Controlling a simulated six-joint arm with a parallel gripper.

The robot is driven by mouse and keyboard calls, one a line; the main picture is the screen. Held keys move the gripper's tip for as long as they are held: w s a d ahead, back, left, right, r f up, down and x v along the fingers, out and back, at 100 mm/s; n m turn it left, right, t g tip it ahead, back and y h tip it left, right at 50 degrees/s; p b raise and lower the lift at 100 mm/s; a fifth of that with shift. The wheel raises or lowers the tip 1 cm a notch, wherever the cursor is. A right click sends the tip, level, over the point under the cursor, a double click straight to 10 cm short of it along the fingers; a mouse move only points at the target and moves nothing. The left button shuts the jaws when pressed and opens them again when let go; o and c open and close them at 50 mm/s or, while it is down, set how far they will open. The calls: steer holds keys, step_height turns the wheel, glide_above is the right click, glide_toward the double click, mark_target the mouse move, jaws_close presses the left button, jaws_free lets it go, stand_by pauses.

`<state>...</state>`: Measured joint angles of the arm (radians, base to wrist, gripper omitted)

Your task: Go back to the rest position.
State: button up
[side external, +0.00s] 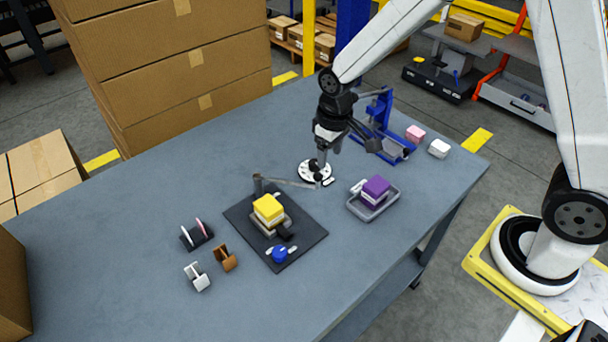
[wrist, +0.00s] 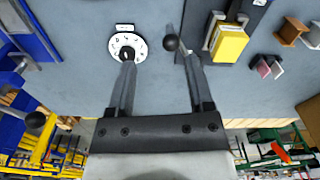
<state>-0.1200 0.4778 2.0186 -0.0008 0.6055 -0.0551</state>
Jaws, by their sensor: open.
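My gripper (side external: 330,142) is over the table near the white dial (side external: 314,171). In the wrist view my gripper (wrist: 158,62) has its two fingers wide apart with nothing between them. The left finger overlaps the lower edge of the dial (wrist: 128,46); whether it touches cannot be told. A lever with a dark ball end (wrist: 170,43) shows near the right finger.
A black mat (side external: 298,252) carries a fixture with a yellow block (side external: 268,207) and a blue knob (side external: 279,254). A grey tray (side external: 382,207) holds a purple block (side external: 376,187). A blue frame (side external: 384,115) stands behind my gripper.

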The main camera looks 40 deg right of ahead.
steer(key=s+d+r+m+t, duration=0.1)
steer(key=s+d+r, duration=0.1)
steer(key=s, duration=0.4)
steer(key=s+d+r+m+t, duration=0.1)
steer(key=s+d+r, duration=0.1)
steer(key=s, duration=0.4)
steer(key=shift+s+d, duration=0.2)
steer(key=shift+d, duration=0.25)
stand_by(0.8)
